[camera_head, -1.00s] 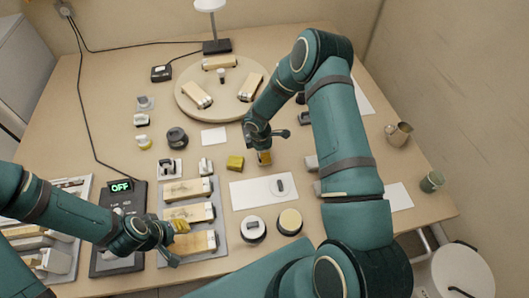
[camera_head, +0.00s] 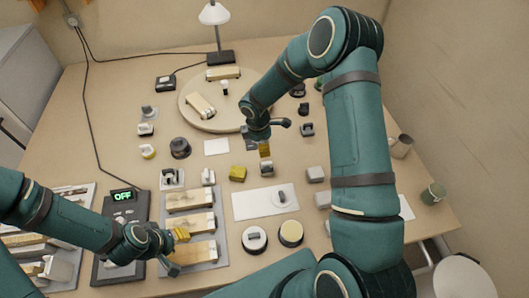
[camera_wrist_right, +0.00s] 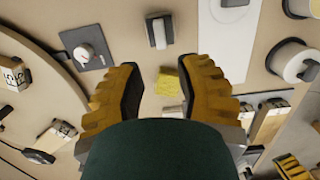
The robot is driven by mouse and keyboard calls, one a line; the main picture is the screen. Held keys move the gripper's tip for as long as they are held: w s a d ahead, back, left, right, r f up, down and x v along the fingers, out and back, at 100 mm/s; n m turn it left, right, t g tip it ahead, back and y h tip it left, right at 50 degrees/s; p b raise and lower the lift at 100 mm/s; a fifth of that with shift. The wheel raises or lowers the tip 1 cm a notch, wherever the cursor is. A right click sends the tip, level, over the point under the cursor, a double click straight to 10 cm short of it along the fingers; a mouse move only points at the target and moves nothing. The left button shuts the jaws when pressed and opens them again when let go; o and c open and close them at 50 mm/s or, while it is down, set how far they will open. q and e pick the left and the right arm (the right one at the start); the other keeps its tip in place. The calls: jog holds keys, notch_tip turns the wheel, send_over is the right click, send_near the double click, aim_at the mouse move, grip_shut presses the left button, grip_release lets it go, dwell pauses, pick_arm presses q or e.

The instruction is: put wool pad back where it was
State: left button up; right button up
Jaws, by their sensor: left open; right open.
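I cannot tell for certain which item is the wool pad. A round pad with a cream top (camera_head: 290,233) and a round one with a white top and dark knob (camera_head: 254,240) stand at the front. A yellow block (camera_head: 238,173) lies mid-table and shows between my right fingers in the wrist view (camera_wrist_right: 168,80). A grey-white block (camera_head: 266,169) sits below my right gripper (camera_head: 264,150). It also shows in the wrist view (camera_wrist_right: 158,32). My right gripper is open and empty above the table. My left gripper (camera_head: 177,252) is open over the front edge of a grey tray (camera_head: 222,262).
A round turntable (camera_head: 190,112) with wooden blocks stands at the back, near a lamp (camera_head: 216,35). A white mat (camera_head: 245,208) lies right of the tray. A black control box (camera_head: 120,228) reads OFF.

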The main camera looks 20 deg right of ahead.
jog(key=s+a+f+m+t+y, duration=0.1)
jog(key=s+a+f+m+y, duration=0.1)
jog(key=s+a+m, duration=0.5)
jog(key=s+a+f+m+t+y, duration=0.1)
jog(key=s+a+m+y, duration=0.2)
jog(key=s+a+m, duration=0.4)
jog(key=shift+s+a+f+m+t, duration=0.2)
jog(key=shift+s+f+m+t, duration=0.15)
jog(key=shift+s+m, duration=1.35)
jog(key=shift+s, duration=0.2)
